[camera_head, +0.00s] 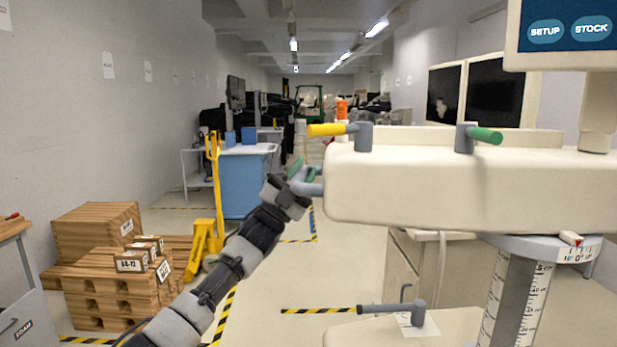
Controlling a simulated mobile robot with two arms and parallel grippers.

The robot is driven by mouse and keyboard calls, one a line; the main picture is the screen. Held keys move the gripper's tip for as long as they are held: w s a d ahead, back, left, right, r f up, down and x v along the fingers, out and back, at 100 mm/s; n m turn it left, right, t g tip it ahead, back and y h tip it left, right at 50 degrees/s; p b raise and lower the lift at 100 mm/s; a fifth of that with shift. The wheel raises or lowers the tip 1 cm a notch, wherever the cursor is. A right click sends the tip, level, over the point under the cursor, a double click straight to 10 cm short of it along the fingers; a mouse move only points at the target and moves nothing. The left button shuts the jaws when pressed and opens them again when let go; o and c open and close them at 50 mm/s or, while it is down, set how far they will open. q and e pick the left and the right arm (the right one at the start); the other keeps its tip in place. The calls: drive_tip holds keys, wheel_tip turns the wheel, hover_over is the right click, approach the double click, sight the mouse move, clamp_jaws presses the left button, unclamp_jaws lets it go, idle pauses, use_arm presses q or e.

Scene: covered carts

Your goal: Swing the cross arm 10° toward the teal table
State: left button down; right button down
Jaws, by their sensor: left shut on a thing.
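The cross arm (440,188) is a long cream beam that runs from the centre to the right edge. A grey end handle with a green grip (312,183) sticks out from its left end. My left gripper (297,176) is shut on this handle; its fingers are partly hidden. The beam sits on a grey column (512,300) with a length scale. A round angle dial (572,250) with a red pointer is at the column's top; its reading is too small to be sure of. No clearly teal table shows. My right gripper is not in view.
A yellow-tipped lever (330,129) and a green-tipped lever (486,136) stand on the beam. Wooden crates (105,280), a yellow pallet jack (207,215) and a blue cabinet (245,185) stand left. Striped tape marks the floor.

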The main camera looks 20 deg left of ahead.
use_arm(q)
drive_tip(key=shift+w+a+f+n+y, duration=0.15)
drive_tip(key=shift+w+f, duration=0.05)
drive_tip(key=shift+w, duration=0.25)
drive_tip(key=shift+w+a+f+n+y, duration=0.1)
drive_tip(key=shift+w+f+n+y, duration=0.1)
drive_tip(key=shift+w, duration=0.25)
drive_tip(key=shift+w+d+f, duration=0.1)
drive_tip(key=shift+w+f, duration=0.25)
drive_tip(key=c, duration=1.3)
unclamp_jaws()
drive_tip(key=shift+c, duration=0.2)
drive_tip(key=shift+o, duration=1.2)
drive_tip(key=shift+s+a, duration=0.2)
drive_tip(key=shift+o, duration=0.9)
drive_tip(key=shift+s+a+r, duration=0.15)
drive_tip(key=shift+s+r, duration=0.15)
drive_tip(key=shift+s, duration=0.05)
drive_tip(key=shift+w+d, duration=0.1)
drive_tip(key=shift+d, duration=0.1)
drive_tip(key=shift+a+f+b, duration=0.15)
drive_tip(key=shift+f+b, duration=0.15)
drive_tip(key=shift+f, duration=0.05)
drive_tip(key=b+v, duration=0.3)
drive_tip(key=v, duration=0.7)
